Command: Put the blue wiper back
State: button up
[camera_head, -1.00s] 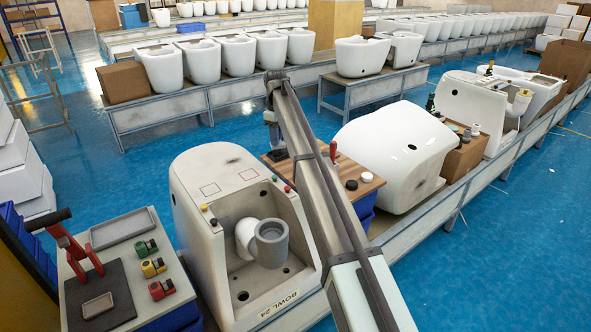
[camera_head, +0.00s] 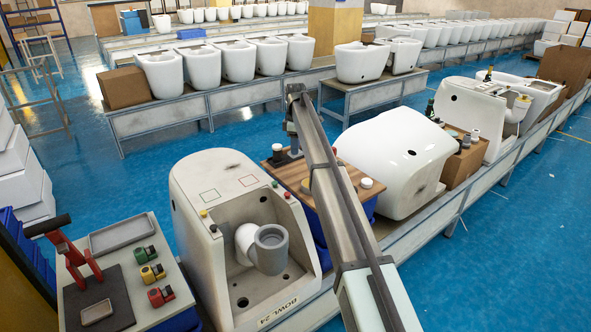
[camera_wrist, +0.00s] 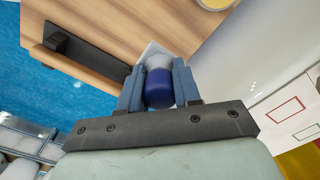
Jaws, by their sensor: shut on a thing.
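The blue wiper (camera_wrist: 159,88) shows in the wrist view as a dark blue body with a pale grey-white end. My gripper (camera_wrist: 157,80) is shut on it, with one finger on each side. The wiper is over or near the edge of a wooden worktop (camera_wrist: 110,20); the gap to the wood cannot be judged. In the head view my gripper (camera_head: 291,140) hangs above the left part of the same worktop (camera_head: 295,177), and the wiper cannot be made out there.
A black bracket-like piece (camera_wrist: 75,45) lies on the wood in the wrist view. A round white item (camera_head: 366,183) is at the worktop's right. The white toilet bowl (camera_head: 215,175) stands close on the left.

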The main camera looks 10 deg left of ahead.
jog(key=shift+f, duration=4.3)
jog(key=shift+f, duration=0.1)
jog(key=o, duration=1)
notch_tip(320, 180, up, 12)
jog(key=shift+r, duration=0.15)
